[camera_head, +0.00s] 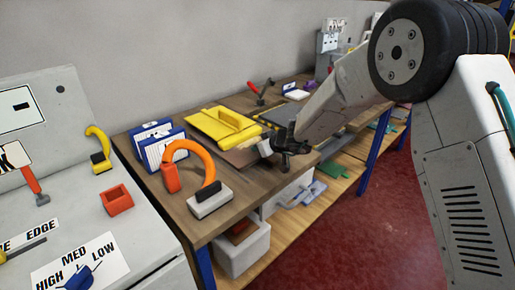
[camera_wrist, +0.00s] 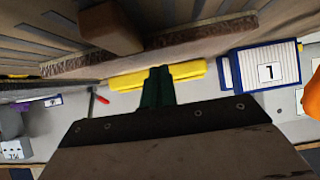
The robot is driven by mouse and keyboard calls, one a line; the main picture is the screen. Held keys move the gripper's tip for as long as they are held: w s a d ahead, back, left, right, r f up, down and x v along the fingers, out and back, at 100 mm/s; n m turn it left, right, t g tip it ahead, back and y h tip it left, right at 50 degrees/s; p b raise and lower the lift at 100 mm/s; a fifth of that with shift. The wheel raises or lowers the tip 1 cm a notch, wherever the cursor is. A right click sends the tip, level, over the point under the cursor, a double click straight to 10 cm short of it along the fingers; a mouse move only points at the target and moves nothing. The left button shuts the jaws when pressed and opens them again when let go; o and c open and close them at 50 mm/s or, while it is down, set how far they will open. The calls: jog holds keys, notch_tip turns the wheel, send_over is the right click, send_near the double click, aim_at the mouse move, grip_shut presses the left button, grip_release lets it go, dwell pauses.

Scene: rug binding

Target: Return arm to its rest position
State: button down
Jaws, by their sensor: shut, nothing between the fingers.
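My arm reaches in from the right in the head view, over the wooden workbench (camera_head: 240,188). A yellow bar (camera_wrist: 190,70) shows behind the fingers there. I cannot tell whether the gripper touches the bench.
An orange curved-handled tool (camera_head: 206,162) and blue-and-white boxes (camera_head: 162,148) stand left on the bench. A red-handled clamp (camera_head: 255,88) is behind. A grey machine with a red open box (camera_head: 117,199) is at left. A white bin (camera_head: 243,250) sits below. The red floor (camera_head: 345,235) is clear.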

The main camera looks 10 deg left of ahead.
jog(key=shift+r, duration=0.1)
jog(key=s+d+r+g+y, duration=0.1)
jog(key=s+d+r, duration=0.2)
jog(key=r, duration=0.3)
jog(key=s+d+r, duration=0.2)
jog(key=s+r, duration=0.1)
jog(key=r, duration=0.3)
jog(key=s+d+r+m+g, duration=0.2)
jog(key=s+d+r, duration=0.75)
jog(key=s, duration=0.35)
jog(key=s+d+f+m+g+h, duration=0.1)
jog(key=s+d+m+h, duration=0.3)
jog(key=s+d, duration=0.8)
jog(key=s+d+f+m+g+h, duration=0.1)
jog(key=s+d+m+h, duration=0.3)
jog(key=s+d, duration=0.8)
jog(key=s+f+h, duration=0.1)
jog(key=s+h, duration=0.1)
jog(key=s, duration=0.3)
jog(key=shift+d+m+g, duration=0.3)
